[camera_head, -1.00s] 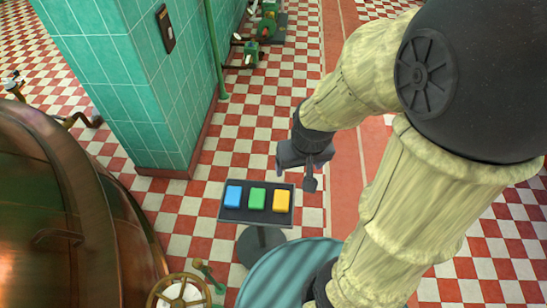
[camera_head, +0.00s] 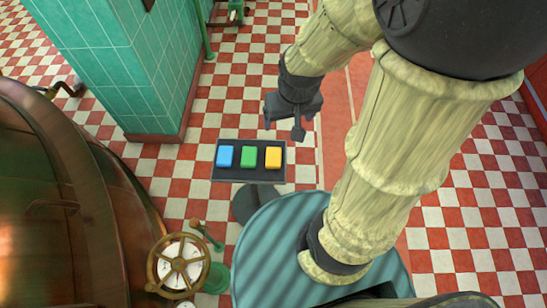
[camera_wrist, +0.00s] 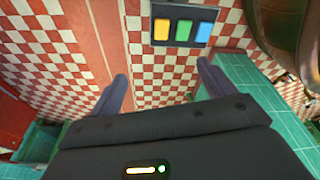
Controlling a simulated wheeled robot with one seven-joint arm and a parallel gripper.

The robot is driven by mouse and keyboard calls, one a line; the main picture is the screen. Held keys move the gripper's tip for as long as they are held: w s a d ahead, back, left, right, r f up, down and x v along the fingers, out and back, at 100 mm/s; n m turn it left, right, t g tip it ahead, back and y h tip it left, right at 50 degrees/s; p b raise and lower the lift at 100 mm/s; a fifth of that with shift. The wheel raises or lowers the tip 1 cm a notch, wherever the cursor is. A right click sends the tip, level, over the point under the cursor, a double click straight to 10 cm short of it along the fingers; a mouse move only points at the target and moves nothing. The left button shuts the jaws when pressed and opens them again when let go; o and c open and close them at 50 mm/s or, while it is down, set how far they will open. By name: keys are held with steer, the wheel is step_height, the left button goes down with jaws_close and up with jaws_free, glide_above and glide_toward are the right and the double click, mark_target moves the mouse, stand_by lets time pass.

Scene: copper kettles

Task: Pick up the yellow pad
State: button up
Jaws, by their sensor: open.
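The yellow pad (camera_head: 273,158) lies at the right end of a row of three on a small dark stand (camera_head: 238,175). The green pad (camera_head: 249,157) is in the middle and the blue pad (camera_head: 225,156) at the left. My gripper (camera_head: 283,128) is open and empty, above and beyond the stand, near the yellow pad in the picture but apart from it. In the wrist view the gripper's two fingers (camera_wrist: 164,85) are spread wide. There the yellow pad (camera_wrist: 162,28) shows at the top, at the left end of the row.
A large copper kettle (camera_head: 60,200) stands at the left, with a brass handwheel (camera_head: 178,264) near its base. A green tiled pillar (camera_head: 130,75) rises behind the stand. Checkered floor around the stand is mostly clear.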

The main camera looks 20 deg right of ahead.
steer(key=w+f+m+g+b, duration=0.1)
steer(key=w+f+b, duration=0.5)
steer(key=f, duration=0.6)
steer(key=w+f+m+g+b, duration=0.1)
steer(key=w+f+m+b, duration=0.1)
steer(key=w+f+b, duration=0.5)
step_height(320, 180, down, 5)
steer(key=shift+a+f+g+b, duration=0.15)
steer(key=shift+g+b, duration=0.15)
steer(key=shift+b, duration=0.6)
steer(key=shift+w+f, duration=0.1)
steer(key=shift+f, duration=0.05)
steer(key=b, duration=0.2)
glide_above(273, 157)
step_height(273, 157, down, 12)
step_height(273, 157, down, 5)
steer(key=shift+f+b, duration=0.1)
steer(key=shift+b, duration=0.2)
